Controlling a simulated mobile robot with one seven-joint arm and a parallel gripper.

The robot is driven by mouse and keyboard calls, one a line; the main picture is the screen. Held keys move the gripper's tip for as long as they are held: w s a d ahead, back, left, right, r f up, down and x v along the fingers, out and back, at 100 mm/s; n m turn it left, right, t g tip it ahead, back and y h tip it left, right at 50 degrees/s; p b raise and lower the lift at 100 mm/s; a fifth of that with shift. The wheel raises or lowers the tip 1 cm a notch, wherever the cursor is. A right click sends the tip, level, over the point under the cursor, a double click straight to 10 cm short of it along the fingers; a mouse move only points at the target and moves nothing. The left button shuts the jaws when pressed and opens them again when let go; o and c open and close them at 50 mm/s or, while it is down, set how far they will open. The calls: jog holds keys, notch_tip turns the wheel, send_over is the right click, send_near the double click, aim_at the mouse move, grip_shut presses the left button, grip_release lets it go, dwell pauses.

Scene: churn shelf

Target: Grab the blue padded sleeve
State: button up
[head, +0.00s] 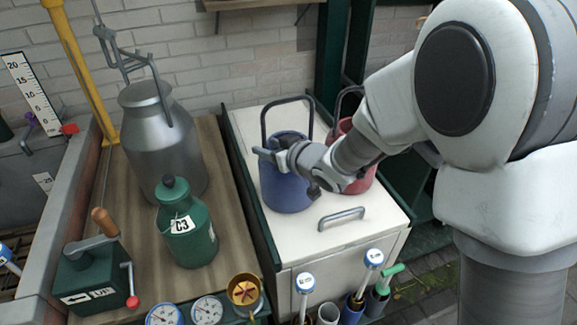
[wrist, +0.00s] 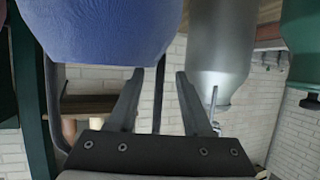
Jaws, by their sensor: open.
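The blue padded sleeve (head: 288,193) stands upright on the white chest lid, with a dark loop handle (head: 264,118) rising above it. In the wrist view the sleeve (wrist: 95,30) fills the upper left, beyond the fingertips, with its handle running down the picture. My gripper (head: 268,148) is at the upper part of the sleeve in the head view and covers some of it. In the wrist view my gripper (wrist: 161,75) has its two fingers apart, with nothing seen held between them. Whether a finger touches the sleeve or handle I cannot tell.
A red container (head: 361,180) with a similar handle stands close right, partly behind my arm. A metal churn (head: 165,140) and green can (head: 187,232) stand on the wooden top at left. The white lid (head: 290,238) has a bar handle (head: 341,218) in front.

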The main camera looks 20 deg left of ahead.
grip_shut()
dwell(1.4)
